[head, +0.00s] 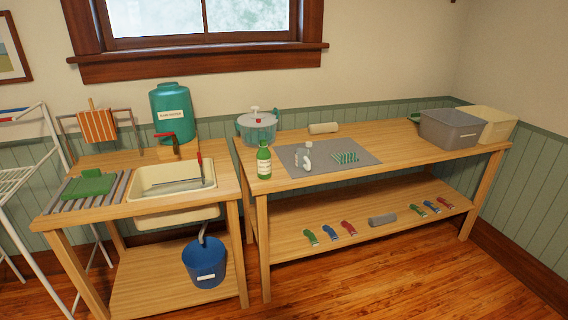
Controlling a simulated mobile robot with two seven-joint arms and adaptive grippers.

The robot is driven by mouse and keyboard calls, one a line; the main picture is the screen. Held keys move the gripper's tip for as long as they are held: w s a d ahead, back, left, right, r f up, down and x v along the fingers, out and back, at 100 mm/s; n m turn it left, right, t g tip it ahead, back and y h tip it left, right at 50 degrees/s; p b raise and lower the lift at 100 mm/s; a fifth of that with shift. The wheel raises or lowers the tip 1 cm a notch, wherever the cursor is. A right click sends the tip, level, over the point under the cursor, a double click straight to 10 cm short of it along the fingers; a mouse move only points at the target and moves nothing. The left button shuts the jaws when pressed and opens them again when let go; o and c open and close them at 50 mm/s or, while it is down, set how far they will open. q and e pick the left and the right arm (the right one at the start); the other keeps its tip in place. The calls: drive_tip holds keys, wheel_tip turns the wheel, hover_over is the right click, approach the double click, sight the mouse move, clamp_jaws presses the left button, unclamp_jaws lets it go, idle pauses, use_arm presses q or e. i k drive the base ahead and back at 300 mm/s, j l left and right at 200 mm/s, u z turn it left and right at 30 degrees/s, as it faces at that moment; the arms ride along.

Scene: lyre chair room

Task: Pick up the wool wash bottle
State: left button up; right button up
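A green bottle (264,161) with a white label stands upright at the front left corner of the long wooden table (420,158). It fits the wool wash bottle, but the label is too small to read. It is left of a grey mat (361,168) and in front of a teal tub with a clear lid (259,127). Nothing hides its front. Neither of my grippers shows in the head view.
A white item (308,157) and green-striped pieces (345,158) lie on the mat. A sink (173,176) stands on a separate table at left, above a blue bucket (205,263). Grey (450,129) and cream (497,124) bins fill the right end. The floor in front is clear.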

sight(264, 156)
drive_tip(key=i+j, duration=0.15)
drive_tip(key=i, duration=0.4)
drive_tip(key=i+j, duration=0.1)
drive_tip(key=i, duration=0.5)
